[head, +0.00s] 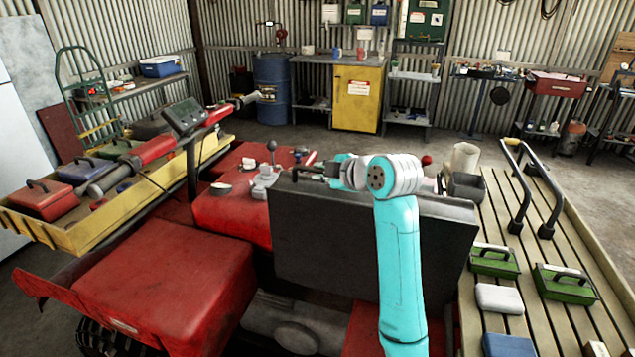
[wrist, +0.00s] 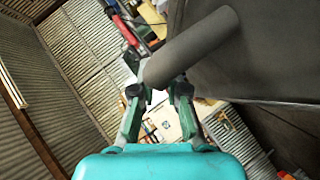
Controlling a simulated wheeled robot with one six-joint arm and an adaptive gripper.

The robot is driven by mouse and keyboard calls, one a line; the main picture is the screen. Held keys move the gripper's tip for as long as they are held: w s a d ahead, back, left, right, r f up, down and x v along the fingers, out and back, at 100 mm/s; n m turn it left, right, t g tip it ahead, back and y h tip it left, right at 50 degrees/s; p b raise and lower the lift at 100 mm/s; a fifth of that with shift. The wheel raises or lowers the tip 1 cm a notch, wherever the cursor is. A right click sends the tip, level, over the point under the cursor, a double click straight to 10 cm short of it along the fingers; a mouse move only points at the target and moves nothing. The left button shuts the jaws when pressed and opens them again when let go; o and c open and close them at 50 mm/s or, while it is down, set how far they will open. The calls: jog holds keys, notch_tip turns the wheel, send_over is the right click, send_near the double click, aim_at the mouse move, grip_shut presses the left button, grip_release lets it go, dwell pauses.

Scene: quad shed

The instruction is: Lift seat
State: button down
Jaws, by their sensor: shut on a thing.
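The seat (head: 345,250) is a dark grey panel that stands steeply tilted up in the middle of the red quad (head: 225,215). My gripper (head: 308,173) is at the seat's upper edge, partly hidden by my own wrist. In the wrist view my gripper (wrist: 158,92) is shut on a thick dark grey round bar (wrist: 195,45). The bar lies beside a dark panel (wrist: 265,45) that looks like the seat. How the bar joins the seat is hidden.
A slatted rack (head: 545,260) with green boxes (head: 566,284) and a black bar handle is at right. A yellow-sided rack (head: 150,195) with toolboxes is at left. Benches and a yellow cabinet (head: 357,98) line the back wall.

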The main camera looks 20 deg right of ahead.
jog(key=shift+w+d, duration=0.2)
jog(key=shift+w, duration=0.05)
jog(key=c, duration=1.4)
grip_release()
jog(key=shift+c, duration=0.2)
jog(key=v, duration=1.2)
jog(key=shift+f, duration=0.1)
